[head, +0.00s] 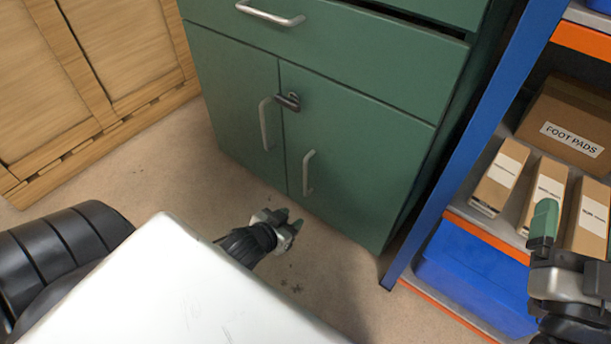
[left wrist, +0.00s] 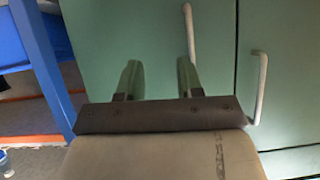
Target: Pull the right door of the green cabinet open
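The green cabinet (head: 330,55) has two lower doors, both flush with its front. The right door (head: 350,150) carries a pale upright bar handle (head: 308,174); it also shows in the left wrist view (left wrist: 190,35). The left door (head: 235,95) has a similar handle (head: 265,124). My left gripper (head: 291,225) is low in front of the right door, below its handle. In the left wrist view its two green fingers (left wrist: 159,78) are apart with nothing between them; the right door's handle lies beyond one fingertip. My right gripper (head: 544,222) is at the right edge, seen side-on, before the shelf.
A dark latch (head: 289,101) sits at the top of the door seam. A drawer handle (head: 270,14) is above. A blue-framed shelf (head: 478,130) with boxes and a blue bin (head: 470,285) stands close on the right. Wooden crates (head: 90,75) stand left. Floor before the doors is clear.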

